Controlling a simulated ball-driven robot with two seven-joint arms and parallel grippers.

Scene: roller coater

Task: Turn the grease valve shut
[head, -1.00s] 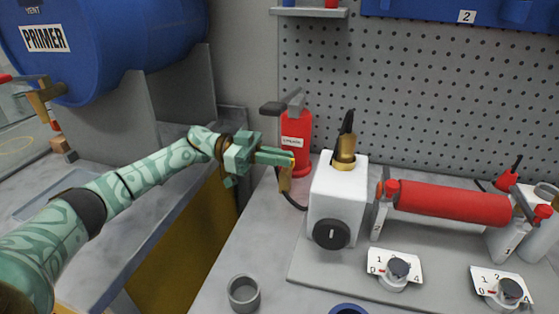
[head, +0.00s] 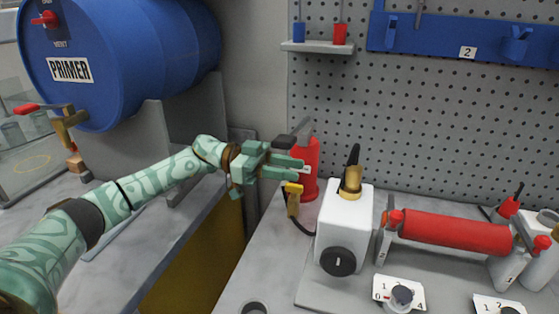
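The red grease canister (head: 312,178) stands on the bench against the pegboard. A grey lever (head: 305,128) with a dark grip (head: 284,141) sits at its top. A brass spout (head: 293,197) hangs at its lower front, with a dark hose below. My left gripper (head: 304,167) is in front of the canister, just below the dark grip, and covers part of the canister and its label. Its fingers look parted, with nothing visibly held. I cannot tell whether it touches the canister or lever. My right gripper is not in view.
A white box (head: 343,222) with a black knob (head: 338,261) stands right of the canister. A red roller (head: 455,231) and dials (head: 401,296) are further right. A blue primer drum (head: 130,60) is at upper left. A shelf (head: 318,47) hangs above.

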